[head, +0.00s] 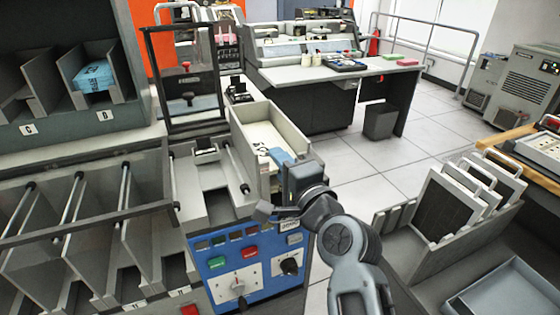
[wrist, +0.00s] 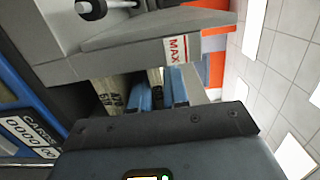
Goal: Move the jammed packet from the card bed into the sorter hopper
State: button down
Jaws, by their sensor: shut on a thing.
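My gripper (head: 290,172) is at the near end of a cream open-topped bin (head: 284,118) beside the blue-fronted machine. A grey wall with a MAX label (wrist: 176,50) is close by. I cannot tell whether the packet touches the bin floor.
A blue control panel (head: 222,262) with buttons and knobs is left of my arm. A grey bed with metal rods (head: 205,175) lies left of the bin. Sorting pockets (head: 95,240) fill the left. A rack with panels (head: 450,210) stands right.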

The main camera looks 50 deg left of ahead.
jog(key=shift+f+b, duration=0.5)
jog(key=c, duration=1.2)
grip_release()
jog(key=shift+f, duration=0.1)
